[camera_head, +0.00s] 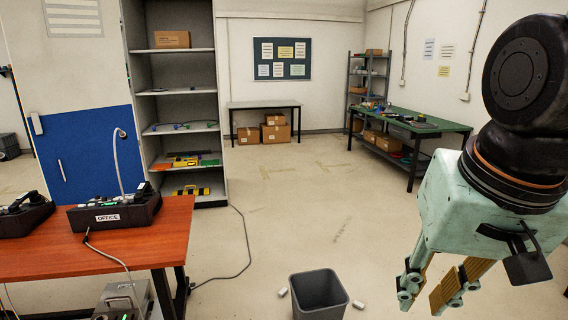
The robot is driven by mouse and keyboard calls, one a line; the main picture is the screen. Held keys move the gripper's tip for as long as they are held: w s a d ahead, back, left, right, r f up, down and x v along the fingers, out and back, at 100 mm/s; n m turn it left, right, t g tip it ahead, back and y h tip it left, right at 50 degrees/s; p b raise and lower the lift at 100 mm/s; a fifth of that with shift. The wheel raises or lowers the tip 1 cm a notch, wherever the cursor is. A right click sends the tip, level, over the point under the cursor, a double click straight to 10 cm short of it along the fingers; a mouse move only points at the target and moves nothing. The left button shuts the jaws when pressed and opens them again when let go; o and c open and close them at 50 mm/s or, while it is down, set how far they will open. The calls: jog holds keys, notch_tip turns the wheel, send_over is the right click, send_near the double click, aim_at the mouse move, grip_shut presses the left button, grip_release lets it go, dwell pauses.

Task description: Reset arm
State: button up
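My gripper (432,290) hangs at the lower right, pointing down, well to the right of the desk and the bin. Its two fingers with tan pads are spread apart, and nothing shows between them. My dark wrist and arm rise above it along the right edge. The phone labelled OFFICE (118,210) sits on the reddish wooden desk (140,247) at the left. A second dark phone (24,214) sits at the desk's far left, cut by the frame edge.
A grey bin (318,296) stands on the floor, with small pale cylinders (359,304) beside it. A shelf unit (182,110) stands behind the desk. A green workbench (412,130) is at the back right. The middle floor is clear except for a cable (247,240).

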jog(key=s+r+n, duration=0.1)
jog(key=s+n, duration=0.1)
jog(key=s, duration=0.7)
jog(key=shift+r, duration=0.3)
dwell(1.0)
